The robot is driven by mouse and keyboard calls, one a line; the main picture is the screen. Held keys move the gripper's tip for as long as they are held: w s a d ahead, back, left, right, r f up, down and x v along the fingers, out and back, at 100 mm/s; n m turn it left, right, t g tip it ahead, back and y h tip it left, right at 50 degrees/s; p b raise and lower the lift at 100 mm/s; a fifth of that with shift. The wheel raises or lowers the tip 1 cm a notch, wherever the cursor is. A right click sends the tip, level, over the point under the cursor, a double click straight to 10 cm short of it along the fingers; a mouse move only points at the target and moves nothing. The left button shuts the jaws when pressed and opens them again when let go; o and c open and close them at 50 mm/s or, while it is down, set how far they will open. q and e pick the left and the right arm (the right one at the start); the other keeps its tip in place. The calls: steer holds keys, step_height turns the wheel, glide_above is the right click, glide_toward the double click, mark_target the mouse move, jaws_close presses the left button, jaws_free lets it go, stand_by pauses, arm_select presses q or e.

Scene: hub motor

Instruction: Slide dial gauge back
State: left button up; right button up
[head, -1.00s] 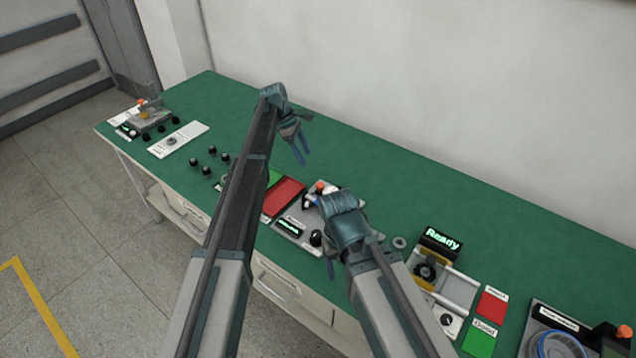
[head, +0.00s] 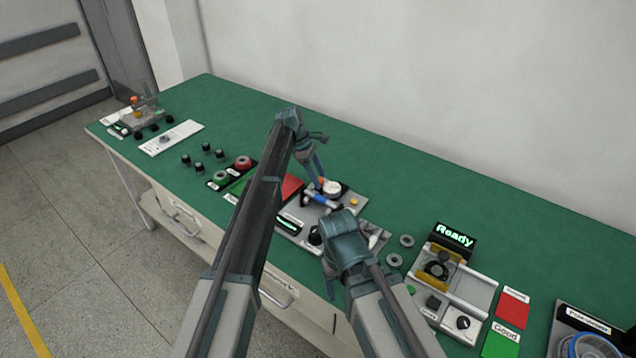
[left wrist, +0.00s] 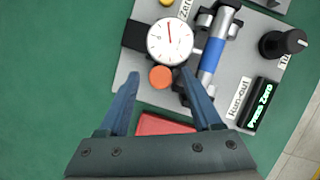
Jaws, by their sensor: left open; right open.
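The dial gauge (head: 333,187) has a round white face with a red needle and stands on a grey run-out fixture plate (head: 351,203). It also shows large in the left wrist view (left wrist: 170,42), with an orange round knob (left wrist: 161,77) beside it. My left gripper (head: 318,178) is open above the gauge end of the fixture. In the left wrist view its fingertips (left wrist: 161,76) lie on either side of the orange knob, with no visible grip on it. My right gripper (head: 331,285) is open at the fixture's near side, its fingers partly hidden by its own wrist.
A blue cylinder (left wrist: 213,54) lies in the fixture beside the gauge. A display (left wrist: 262,105) reads "Press Zero", near a black knob (left wrist: 283,42). A red pad (head: 292,186) adjoins the fixture. A "Ready" station (head: 455,238) stands right. Green table behind the fixture is clear.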

arm_select(q)
jaws_close()
stand_by(0.4)
stand_by(1.1)
